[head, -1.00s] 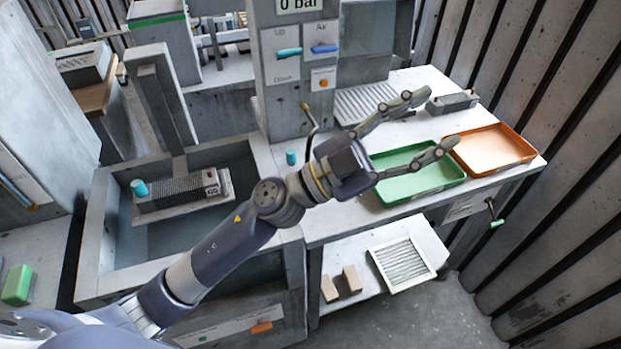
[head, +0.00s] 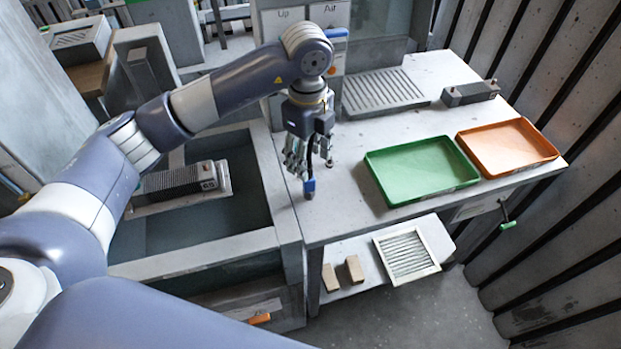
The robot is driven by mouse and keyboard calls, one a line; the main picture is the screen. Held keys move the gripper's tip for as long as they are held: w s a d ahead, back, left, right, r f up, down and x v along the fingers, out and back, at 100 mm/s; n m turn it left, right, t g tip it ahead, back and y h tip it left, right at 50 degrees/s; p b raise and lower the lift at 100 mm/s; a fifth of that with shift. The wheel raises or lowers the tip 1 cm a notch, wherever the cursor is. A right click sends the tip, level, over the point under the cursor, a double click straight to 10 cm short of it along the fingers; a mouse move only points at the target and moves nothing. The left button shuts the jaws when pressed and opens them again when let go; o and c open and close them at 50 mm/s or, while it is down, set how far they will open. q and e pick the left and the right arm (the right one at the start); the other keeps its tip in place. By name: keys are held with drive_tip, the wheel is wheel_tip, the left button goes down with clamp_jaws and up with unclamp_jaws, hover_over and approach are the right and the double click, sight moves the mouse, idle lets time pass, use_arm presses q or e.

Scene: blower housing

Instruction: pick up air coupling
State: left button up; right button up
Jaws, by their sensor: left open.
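The air coupling (head: 309,187) shows as a small blue piece at the lower end of a short black hose, just above the bench top near its left edge. My left gripper (head: 315,168) points down over this spot, with its fingers apart. The hose passes close by or between the fingers; I cannot tell which. The blue end shows just below the fingertips. The upper part of the hose is hidden behind my gripper and wrist. My right gripper is not in view.
A green tray (head: 421,170) and an orange tray (head: 508,148) stand on the bench to the right. A slotted plate (head: 383,92) and a dark block (head: 470,93) lie behind them. A sunken tank (head: 220,245) is at left. Bench top before the gripper is clear.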

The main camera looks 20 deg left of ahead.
sight(309, 184)
use_arm(q)
wheel_tip(309, 184, down, 5)
drive_tip(key=shift+a+f+p, duration=0.1)
drive_tip(key=shift+p, duration=0.55)
drive_tip(key=shift+f+p, duration=0.3)
drive_tip(key=f+p, duration=0.1)
drive_tip(key=f, duration=0.2)
drive_tip(key=shift+w+f+p, duration=0.2)
drive_tip(key=shift+f+p, duration=0.05)
drive_tip(key=shift+p, duration=0.1)
drive_tip(key=shift+f, duration=0.55)
clamp_jaws()
